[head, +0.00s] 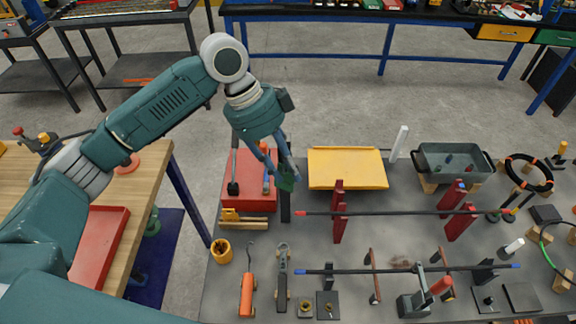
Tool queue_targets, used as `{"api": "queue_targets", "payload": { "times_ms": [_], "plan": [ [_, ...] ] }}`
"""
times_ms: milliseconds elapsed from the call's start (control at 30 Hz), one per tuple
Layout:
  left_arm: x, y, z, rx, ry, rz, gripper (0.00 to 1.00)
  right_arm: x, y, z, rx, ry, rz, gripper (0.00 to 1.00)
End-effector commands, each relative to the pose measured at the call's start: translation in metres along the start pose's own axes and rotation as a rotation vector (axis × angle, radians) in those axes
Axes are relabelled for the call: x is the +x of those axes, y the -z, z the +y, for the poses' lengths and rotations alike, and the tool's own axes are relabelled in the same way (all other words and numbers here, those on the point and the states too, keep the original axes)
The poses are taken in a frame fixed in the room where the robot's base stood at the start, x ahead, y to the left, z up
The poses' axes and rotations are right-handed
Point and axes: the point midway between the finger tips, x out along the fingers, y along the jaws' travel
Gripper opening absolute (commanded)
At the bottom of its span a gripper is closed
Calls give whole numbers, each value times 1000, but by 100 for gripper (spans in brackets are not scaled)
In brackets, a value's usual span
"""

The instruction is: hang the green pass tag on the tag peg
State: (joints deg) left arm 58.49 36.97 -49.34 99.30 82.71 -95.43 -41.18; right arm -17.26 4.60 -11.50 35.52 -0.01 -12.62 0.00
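My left gripper (284,172) reaches in from the left and points down over the back left of the grey table. Its fingers come together on the green pass tag (287,182), a small dark green plate hanging at the fingertips. A narrow dark post (285,208) stands just below the tag in the picture. I cannot tell whether the tag touches it, and I cannot make out the tag peg clearly. My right gripper is not in view.
A red box (240,193) with tools is left of the tag and a yellow tray (347,169) right of it. Red stands (338,225) hold a long dark bar. Tools and a yellow cup (222,250) lie nearer. A wooden table (130,215) is at left.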

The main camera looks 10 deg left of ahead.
Motion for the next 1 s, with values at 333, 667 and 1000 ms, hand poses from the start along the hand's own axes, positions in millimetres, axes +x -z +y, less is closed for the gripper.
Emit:
{"api": "queue_targets", "payload": {
  "times_ms": [333, 667, 1000],
  "plan": [
    [-8, -7, -2, -11, 5, -15, 30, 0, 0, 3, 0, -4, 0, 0],
    [-57, 0, -1, -5, 7, -11, 30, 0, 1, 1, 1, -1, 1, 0],
    [-79, 5, 1, -1, 2, -7, 30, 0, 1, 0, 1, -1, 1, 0]
  ]
}}
